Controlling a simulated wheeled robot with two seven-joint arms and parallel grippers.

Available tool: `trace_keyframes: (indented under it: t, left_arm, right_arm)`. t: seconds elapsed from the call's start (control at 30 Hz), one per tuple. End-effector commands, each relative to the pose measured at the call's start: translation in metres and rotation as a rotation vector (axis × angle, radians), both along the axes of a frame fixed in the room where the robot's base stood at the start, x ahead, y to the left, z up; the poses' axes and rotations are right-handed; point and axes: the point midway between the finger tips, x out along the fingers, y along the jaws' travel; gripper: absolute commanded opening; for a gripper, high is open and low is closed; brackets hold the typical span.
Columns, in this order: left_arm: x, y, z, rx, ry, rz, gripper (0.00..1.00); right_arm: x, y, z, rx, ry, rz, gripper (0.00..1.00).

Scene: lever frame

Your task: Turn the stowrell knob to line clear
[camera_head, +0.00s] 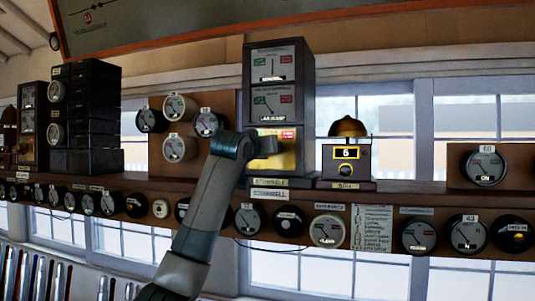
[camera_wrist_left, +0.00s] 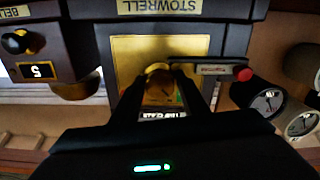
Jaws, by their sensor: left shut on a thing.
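The stowrell block instrument (camera_head: 288,157) stands on the shelf in the head view, with a brass lower panel and dark case. Its STOWRELL label (camera_wrist_left: 176,6) shows upside down in the left wrist view. My left gripper (camera_head: 262,147) reaches its lower panel from below left. The knob's pointer and lettering are mostly hidden by the fingers. A dark bar with a red tip (camera_wrist_left: 243,74) lies across the panel beside them. My right gripper is not in view.
Two dial faces (camera_head: 272,64) sit above the brass panel. Round gauges (camera_head: 180,107) are on the board at left, and several more line the shelf front (camera_head: 327,230).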

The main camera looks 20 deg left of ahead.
Motion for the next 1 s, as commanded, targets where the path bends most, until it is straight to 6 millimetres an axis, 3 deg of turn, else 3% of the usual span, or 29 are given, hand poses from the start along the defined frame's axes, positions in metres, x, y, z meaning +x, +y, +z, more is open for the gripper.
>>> trace_keyframes:
  t: [0.57, 0.6, 0.63, 1.0]
  left_arm:
    - [-0.0003, 0.0005, 0.0011, -0.055, 0.000, 0.001, 0.18]
    - [-0.0003, 0.0005, 0.0011, -0.055, 0.000, 0.001, 0.45]
    - [-0.0003, 0.0005, 0.0011, -0.055, 0.000, 0.001, 0.51]
    - [-0.0013, 0.0004, 0.0002, -0.055, 0.001, 0.000, 0.51]
  right_arm:
    - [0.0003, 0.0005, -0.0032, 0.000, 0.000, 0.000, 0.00]
    - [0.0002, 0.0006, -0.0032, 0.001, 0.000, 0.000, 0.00]
    - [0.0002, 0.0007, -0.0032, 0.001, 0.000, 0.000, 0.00]
    - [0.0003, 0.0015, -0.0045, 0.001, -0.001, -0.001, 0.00]
